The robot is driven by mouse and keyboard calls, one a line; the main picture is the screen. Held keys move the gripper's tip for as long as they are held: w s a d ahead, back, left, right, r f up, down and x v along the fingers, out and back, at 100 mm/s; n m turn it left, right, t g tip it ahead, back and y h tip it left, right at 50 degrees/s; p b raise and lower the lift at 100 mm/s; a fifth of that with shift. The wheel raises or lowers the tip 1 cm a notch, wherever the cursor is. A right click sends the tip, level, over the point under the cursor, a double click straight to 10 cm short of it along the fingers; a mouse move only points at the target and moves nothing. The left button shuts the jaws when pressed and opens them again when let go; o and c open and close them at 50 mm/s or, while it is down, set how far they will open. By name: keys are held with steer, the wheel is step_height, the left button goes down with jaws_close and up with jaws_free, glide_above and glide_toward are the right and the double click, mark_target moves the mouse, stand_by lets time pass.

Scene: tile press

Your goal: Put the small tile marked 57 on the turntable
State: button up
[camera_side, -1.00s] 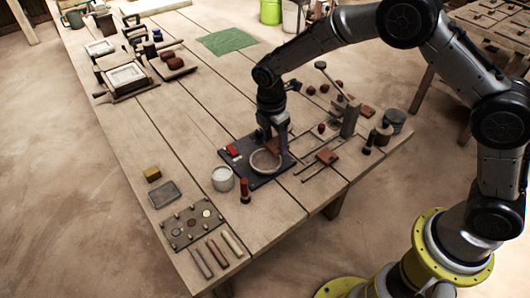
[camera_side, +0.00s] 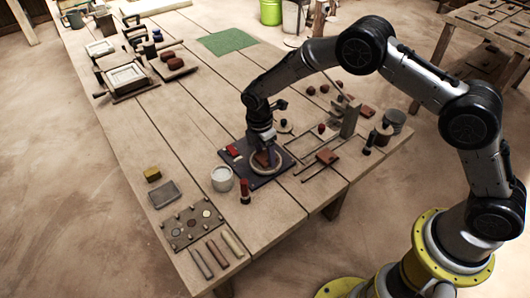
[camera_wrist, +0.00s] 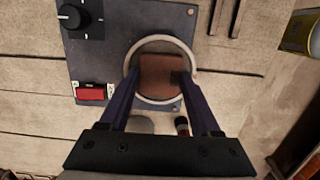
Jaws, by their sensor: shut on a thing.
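The turntable is a round disc with a pale rim (camera_side: 269,174) on a dark base plate (camera_side: 237,172); its rim (camera_wrist: 131,59) also shows in the wrist view. My gripper (camera_wrist: 161,77) is shut on a reddish-brown square tile (camera_wrist: 160,73), with one finger on each side of it. The tile lies inside the ring of the turntable in the wrist view. In the side view my gripper (camera_side: 262,158) is low over the turntable with the tile. I cannot tell whether the tile touches the disc. No number is readable on it.
The base plate carries a black knob (camera_wrist: 72,17) and a red switch (camera_wrist: 90,93). A white pot (camera_side: 222,179) and a red-topped tool (camera_side: 245,191) stand close in front. Metal rails with a reddish piece (camera_side: 327,157) lie to the right.

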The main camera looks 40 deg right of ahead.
steer(key=shift+f, duration=0.15)
steer(key=o, duration=1.4)
